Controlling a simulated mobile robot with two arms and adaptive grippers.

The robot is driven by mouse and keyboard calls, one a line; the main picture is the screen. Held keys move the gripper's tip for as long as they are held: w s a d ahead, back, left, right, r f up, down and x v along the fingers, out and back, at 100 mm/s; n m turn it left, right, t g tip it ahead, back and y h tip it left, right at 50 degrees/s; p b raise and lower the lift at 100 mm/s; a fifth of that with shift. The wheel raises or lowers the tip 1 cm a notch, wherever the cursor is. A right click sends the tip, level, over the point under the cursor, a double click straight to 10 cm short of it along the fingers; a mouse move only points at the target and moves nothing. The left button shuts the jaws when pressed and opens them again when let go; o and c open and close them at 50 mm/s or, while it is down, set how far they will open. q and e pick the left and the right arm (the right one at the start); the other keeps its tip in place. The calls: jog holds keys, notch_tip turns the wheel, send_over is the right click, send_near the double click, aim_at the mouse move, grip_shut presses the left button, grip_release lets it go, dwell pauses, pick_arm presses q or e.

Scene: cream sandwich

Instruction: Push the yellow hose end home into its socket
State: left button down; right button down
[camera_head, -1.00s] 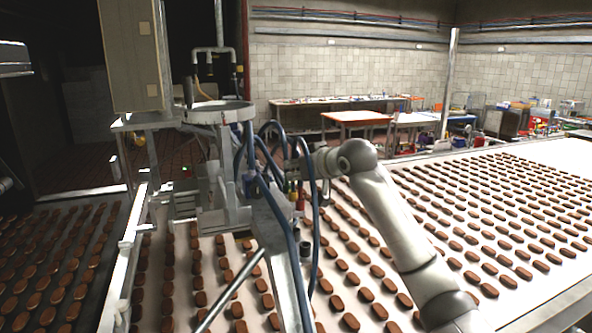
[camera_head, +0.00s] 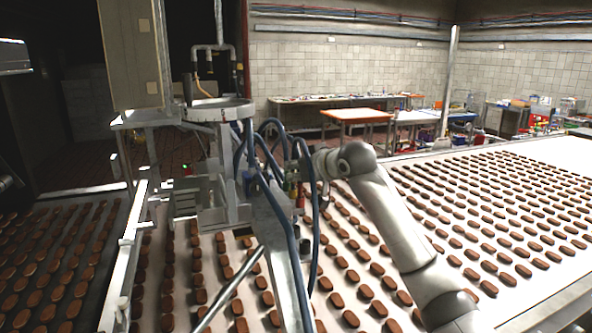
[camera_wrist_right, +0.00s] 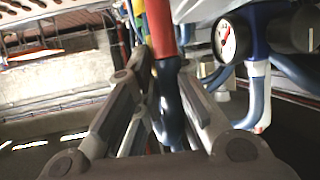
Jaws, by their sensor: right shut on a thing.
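The yellow hose end (camera_head: 291,187) is small in the head view, in the cluster of hoses on the machine. In the right wrist view a yellow piece (camera_wrist_right: 139,20) shows just left of a red fitting (camera_wrist_right: 159,30) on a dark blue hose (camera_wrist_right: 170,105). My right gripper (camera_head: 312,176) is at this cluster, its fingers (camera_wrist_right: 158,78) on both sides of the hoses. I cannot make out the socket. My left gripper is not in view.
Blue hoses loop (camera_head: 293,235) close around my right gripper. A pressure gauge (camera_wrist_right: 226,39) and a blue pipe (camera_wrist_right: 257,90) are on the right in the wrist view. Conveyors with rows of brown biscuits (camera_head: 500,205) spread below. A metal hopper (camera_head: 222,110) stands to the left.

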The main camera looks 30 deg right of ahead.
jog(key=shift+f+b, duration=0.35)
jog(key=shift+f, duration=0.35)
jog(key=c, duration=1.6)
grip_release()
jog(key=shift+s+a, duration=0.1)
jog(key=shift+c, duration=0.2)
jog(key=shift+o, duration=0.9)
jog(key=v, duration=1.1)
jog(key=shift+s+r, duration=0.2)
jog(key=shift+s, duration=0.15)
jog(key=shift+s+r, duration=0.1)
jog(key=shift+s, duration=0.1)
jog(key=shift+w, duration=0.1)
